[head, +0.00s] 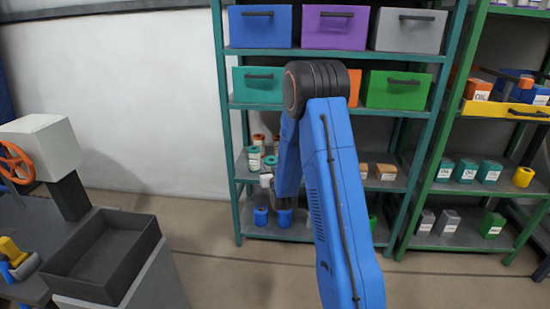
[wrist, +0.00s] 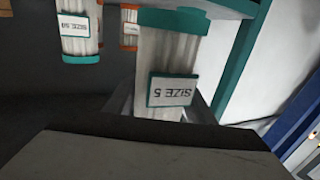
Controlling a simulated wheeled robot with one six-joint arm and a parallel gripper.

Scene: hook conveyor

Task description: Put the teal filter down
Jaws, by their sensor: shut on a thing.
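The teal filter (wrist: 172,55) is a pale ribbed cylinder with teal end caps and a "SIZE 5" label, which appears upside down in the wrist view. My gripper (wrist: 160,108) is shut on it; the fingers show on both sides of the filter. The end cap at the top of the wrist view is close to the teal shelf edge (wrist: 215,7); I cannot tell whether it touches the shelf. In the head view my arm reaches to the middle shelf of the rack (head: 232,170), partly hiding the gripper area.
Another teal-capped filter (wrist: 80,35) stands near the held one, with an orange-capped filter (wrist: 130,28) behind. A teal rack post (wrist: 238,60) rises close on the right. Coloured bins (head: 335,27) fill the upper shelves. A dark open tray (head: 105,255) is at lower left.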

